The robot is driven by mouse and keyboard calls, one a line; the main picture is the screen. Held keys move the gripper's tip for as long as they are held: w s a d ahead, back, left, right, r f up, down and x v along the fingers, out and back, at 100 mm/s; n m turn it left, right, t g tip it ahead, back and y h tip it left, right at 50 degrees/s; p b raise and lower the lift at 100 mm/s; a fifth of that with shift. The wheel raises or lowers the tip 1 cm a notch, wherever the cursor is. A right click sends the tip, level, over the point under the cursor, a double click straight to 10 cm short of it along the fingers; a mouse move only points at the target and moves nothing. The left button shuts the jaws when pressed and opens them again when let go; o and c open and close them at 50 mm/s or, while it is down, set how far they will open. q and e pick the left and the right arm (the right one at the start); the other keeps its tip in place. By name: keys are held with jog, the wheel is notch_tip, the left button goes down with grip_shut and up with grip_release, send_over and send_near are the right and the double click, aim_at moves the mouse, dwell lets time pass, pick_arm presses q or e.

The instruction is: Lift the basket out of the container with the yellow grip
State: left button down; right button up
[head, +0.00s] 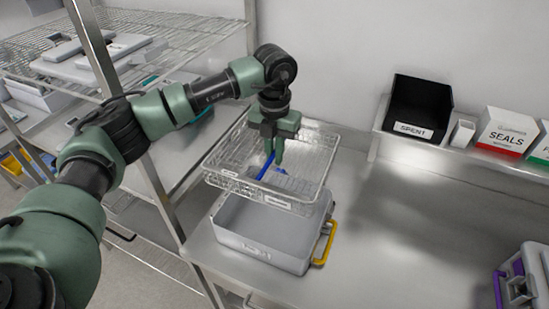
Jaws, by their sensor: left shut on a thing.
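The wire mesh basket (225,172) hangs above the open grey container (262,243), clear of its rim and slightly offset toward the back. The container stands on the steel counter and has a yellow grip (325,243) on its right side. My left gripper (277,157) points down over the basket and is shut on it; the exact spot it grips is hard to make out. Blue parts (266,165) show inside the basket beside the fingers. The container's inside looks empty where it shows; its back is hidden by the basket. My right gripper is out of view.
A black bin marked SPENT (419,103) and a SEALS box (505,132) stand on a ledge at the back right. A grey case with a purple grip (520,277) is at the right edge. A wire shelf rack (130,30) rises at left. The middle counter is clear.

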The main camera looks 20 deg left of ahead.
pick_arm(q)
jog(key=shift+r, duration=2.9)
jog(key=shift+f, duration=0.1)
